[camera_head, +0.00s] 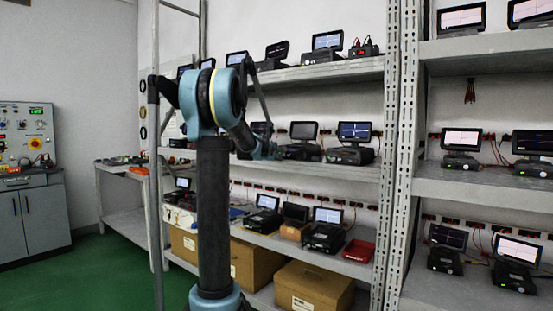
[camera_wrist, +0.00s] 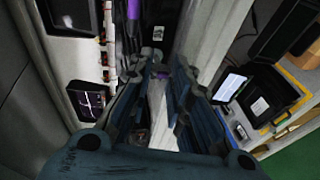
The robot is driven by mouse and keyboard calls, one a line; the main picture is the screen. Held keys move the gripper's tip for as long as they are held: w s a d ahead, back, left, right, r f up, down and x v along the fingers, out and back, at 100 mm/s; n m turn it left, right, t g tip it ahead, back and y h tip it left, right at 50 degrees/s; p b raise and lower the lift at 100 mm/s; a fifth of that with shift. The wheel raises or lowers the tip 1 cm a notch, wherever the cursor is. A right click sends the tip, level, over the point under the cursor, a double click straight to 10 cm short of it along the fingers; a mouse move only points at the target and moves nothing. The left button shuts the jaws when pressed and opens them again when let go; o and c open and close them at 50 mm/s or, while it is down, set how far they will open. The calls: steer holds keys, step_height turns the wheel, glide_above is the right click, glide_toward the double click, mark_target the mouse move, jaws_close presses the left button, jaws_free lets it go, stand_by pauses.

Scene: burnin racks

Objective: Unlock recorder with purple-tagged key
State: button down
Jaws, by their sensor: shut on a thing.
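My gripper (camera_wrist: 160,80) is in the middle of the wrist view, its two blue fingers closed in towards each other. Recorders with screens stand on the shelves, one on the middle shelf (camera_head: 352,153). In the wrist view a recorder (camera_wrist: 262,95) lies to the right and a dark screen (camera_wrist: 88,100) to the left.
A purple and black strip (camera_wrist: 133,12) stands above the fingers in the wrist view. Metal rack posts (camera_head: 398,150) divide the shelves. Green floor (camera_head: 110,270) is clear at left.

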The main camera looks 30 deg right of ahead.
steer(key=m, duration=0.1)
steer(key=m+t, duration=0.1)
steer(key=m, duration=0.3)
steer(key=shift+s+f+t, duration=0.2)
steer(key=shift+s+t, duration=0.05)
steer(key=shift+t, duration=0.15)
steer(key=c, duration=2.3)
jaws_free()
steer(key=shift+w, duration=0.1)
steer(key=o, duration=0.8)
steer(key=shift+o, duration=0.2)
steer(key=v, duration=1.2)
steer(key=shift+f, duration=0.15)
